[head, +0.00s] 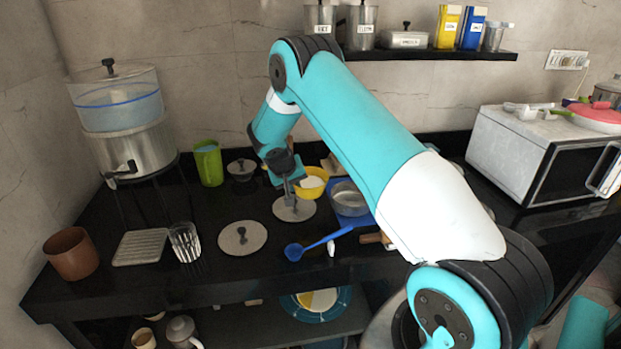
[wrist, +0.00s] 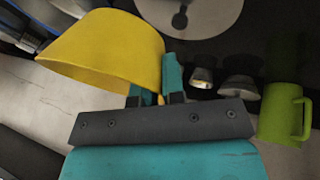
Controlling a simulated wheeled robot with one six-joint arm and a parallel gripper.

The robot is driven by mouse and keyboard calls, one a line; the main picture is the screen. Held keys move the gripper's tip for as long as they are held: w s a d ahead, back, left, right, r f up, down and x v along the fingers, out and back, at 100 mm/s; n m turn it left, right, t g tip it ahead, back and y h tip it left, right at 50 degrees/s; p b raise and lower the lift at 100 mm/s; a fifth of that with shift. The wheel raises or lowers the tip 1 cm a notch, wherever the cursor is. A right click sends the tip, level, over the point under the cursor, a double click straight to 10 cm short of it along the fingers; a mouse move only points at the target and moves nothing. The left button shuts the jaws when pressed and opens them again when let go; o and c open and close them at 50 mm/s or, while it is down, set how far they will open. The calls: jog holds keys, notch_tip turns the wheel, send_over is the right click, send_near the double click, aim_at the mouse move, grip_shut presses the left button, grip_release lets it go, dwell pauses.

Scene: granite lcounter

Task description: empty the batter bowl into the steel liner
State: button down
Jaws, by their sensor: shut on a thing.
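The yellow batter bowl (head: 313,189) has pale batter showing inside it in the head view. My gripper (head: 291,187) is shut on the bowl's left side. In the wrist view my gripper (wrist: 170,82) has its fingers at the edge of the yellow bowl (wrist: 100,50), whose outer wall fills the upper left. The round steel liner (head: 349,201) stands just right of the bowl, on a blue mat or tray (head: 336,185). It looks empty, though my arm hides part of the area to its right.
A grey lid (head: 294,209) lies below my gripper, with another lid (head: 242,238) nearer the front. A blue ladle (head: 312,244) lies before the liner. A green mug (head: 208,163) stands at the back left; the microwave (head: 535,155) is at right. A shelf (head: 430,55) overhangs the back.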

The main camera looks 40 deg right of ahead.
aim_at(310, 172)
jog(key=shift+m, duration=0.6)
jog(key=d, duration=0.2)
jog(key=w+d, duration=0.1)
jog(key=d, duration=0.5)
jog(key=shift+w, duration=0.2)
jog(key=shift+f+b, duration=0.1)
jog(key=shift+b, duration=0.5)
jog(key=shift+s+f+m+t+y+b, duration=0.1)
jog(key=shift+f+m+t+y+b, duration=0.35)
jog(key=shift+b, duration=0.65)
jog(key=shift+r+t+y, duration=0.2)
jog(key=shift+t+y, duration=0.15)
jog(key=shift+t, duration=0.2)
jog(key=shift+a, duration=0.1)
jog(key=shift+r+b, duration=0.15)
jog(key=shift+b, duration=0.15)
